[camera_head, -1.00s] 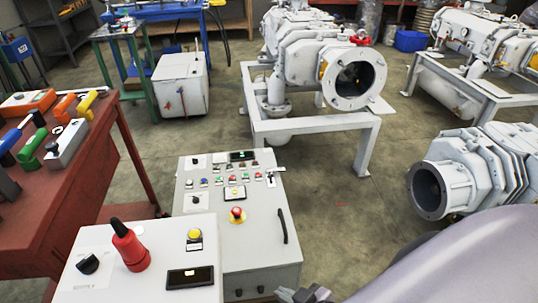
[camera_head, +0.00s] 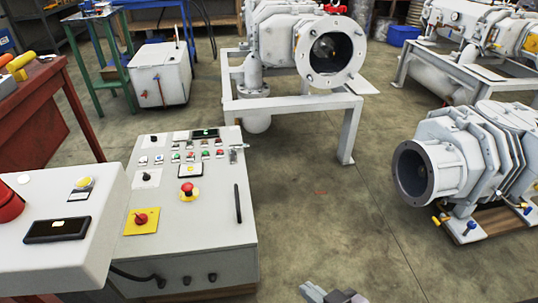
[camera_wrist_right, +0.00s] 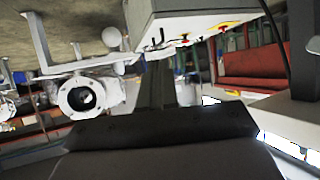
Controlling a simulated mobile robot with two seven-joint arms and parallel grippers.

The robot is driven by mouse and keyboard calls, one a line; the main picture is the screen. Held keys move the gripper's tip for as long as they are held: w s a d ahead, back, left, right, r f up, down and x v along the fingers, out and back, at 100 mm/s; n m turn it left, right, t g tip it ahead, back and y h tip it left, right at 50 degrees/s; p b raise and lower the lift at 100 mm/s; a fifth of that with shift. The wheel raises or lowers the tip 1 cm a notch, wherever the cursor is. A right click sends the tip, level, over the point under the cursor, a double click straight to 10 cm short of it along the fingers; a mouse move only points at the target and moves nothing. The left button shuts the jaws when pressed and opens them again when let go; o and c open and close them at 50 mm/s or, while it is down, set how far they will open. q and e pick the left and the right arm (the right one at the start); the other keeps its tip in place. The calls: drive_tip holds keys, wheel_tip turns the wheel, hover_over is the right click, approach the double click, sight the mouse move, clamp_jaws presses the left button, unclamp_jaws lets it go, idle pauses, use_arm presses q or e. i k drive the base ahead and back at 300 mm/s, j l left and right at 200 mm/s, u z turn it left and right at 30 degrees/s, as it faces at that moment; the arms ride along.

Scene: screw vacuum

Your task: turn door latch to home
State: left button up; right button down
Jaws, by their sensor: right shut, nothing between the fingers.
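The grey control cabinet (camera_head: 205,228) stands left of centre in the head view, with buttons, a red knob and a yellow plate with a red rotary switch (camera_head: 140,221) on its sloped face. A small metal latch-like part (camera_head: 235,155) sits at its upper right edge. A black bar handle (camera_head: 238,203) lies along its right side. I cannot tell for sure which is the door latch. My right gripper (camera_head: 333,294) shows at the bottom edge, right of the cabinet and apart from it, shut and empty. The cabinet also shows in the right wrist view (camera_wrist_right: 190,20). My left gripper is not in view.
A second grey panel box (camera_head: 62,255) stands at the lower left, before a red table (camera_head: 35,110). A white pump on a frame (camera_head: 290,104) stands behind the cabinet. Another pump (camera_head: 460,160) is at right. The floor between them is clear.

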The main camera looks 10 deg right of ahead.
sight(231, 147)
drive_tip(key=l+z, duration=0.1)
drive_tip(key=i+l+u, duration=0.1)
drive_tip(key=l, duration=0.25)
drive_tip(key=i+l, duration=0.2)
drive_tip(key=l, duration=0.15)
drive_tip(key=i+l+u, duration=0.15)
drive_tip(key=l, duration=0.25)
drive_tip(key=i+l+u, duration=0.1)
drive_tip(key=l, duration=0.25)
drive_tip(key=i+l+u, duration=0.1)
drive_tip(key=l, duration=0.3)
drive_tip(key=i, duration=0.1)
